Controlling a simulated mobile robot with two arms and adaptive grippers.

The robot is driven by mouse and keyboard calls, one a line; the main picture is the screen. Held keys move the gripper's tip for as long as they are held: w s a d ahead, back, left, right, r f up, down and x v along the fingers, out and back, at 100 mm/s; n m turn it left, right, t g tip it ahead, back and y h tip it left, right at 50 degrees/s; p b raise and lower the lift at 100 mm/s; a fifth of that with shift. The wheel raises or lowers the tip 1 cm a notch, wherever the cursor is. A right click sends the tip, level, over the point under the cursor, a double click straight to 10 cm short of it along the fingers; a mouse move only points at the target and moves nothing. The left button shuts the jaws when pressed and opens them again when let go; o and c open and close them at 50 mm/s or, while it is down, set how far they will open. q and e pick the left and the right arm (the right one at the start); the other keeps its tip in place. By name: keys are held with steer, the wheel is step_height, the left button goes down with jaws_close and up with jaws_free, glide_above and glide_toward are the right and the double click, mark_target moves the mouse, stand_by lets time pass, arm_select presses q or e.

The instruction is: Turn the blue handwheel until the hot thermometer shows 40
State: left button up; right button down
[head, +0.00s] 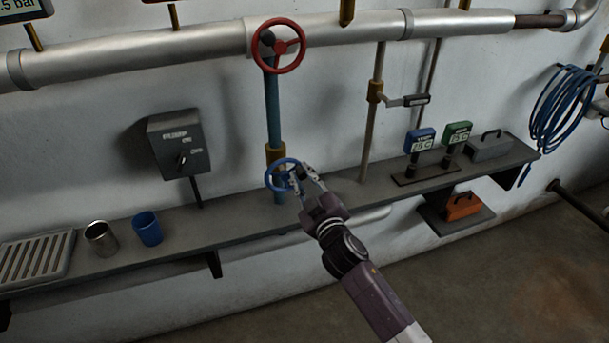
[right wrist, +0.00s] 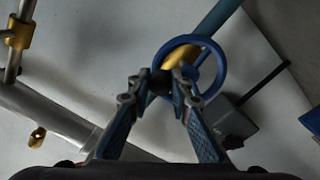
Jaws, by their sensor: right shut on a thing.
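The blue handwheel (head: 281,175) sits low on the blue vertical pipe, just above the grey shelf. My right gripper (head: 305,172) reaches it from the front right and is shut on its right side. In the right wrist view the fingers (right wrist: 160,88) close at the left part of the blue wheel (right wrist: 218,68), where a dark knob-like part shows between the tips. A blue thermometer display (head: 420,140) and a green one (head: 457,133) stand on the shelf to the right. The blue one seems to read 45 C; the green reading and the labels are too small to be sure. My left gripper is out of view.
A red handwheel (head: 279,46) is above on the same pipe. A dark switch box (head: 179,145) is on the wall at left. A steel cup (head: 101,239) and a blue cup (head: 147,229) stand on the shelf (head: 232,221). An orange box (head: 463,206) sits lower right.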

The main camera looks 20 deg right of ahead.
mark_target(288, 164)
steer(key=n, duration=0.2)
steer(key=a+r+n+p, duration=0.1)
steer(key=n, duration=0.1)
steer(key=shift+a+r, duration=0.1)
steer(key=shift+r, duration=0.1)
steer(key=shift+a+r+n+p, duration=0.1)
steer(key=shift+a+n+p, duration=0.2)
steer(key=shift+n, duration=0.75)
steer(key=shift+a+r+n+p, duration=0.1)
steer(key=shift+a+n, duration=0.25)
steer(key=shift+n, duration=0.7)
steer(key=shift+a, duration=0.1)
steer(key=c, duration=1.8)
jaws_free()
steer(key=shift+o, duration=0.2)
steer(key=shift+s, duration=0.1)
steer(key=s, duration=1.2)
steer(key=shift+d, duration=0.2)
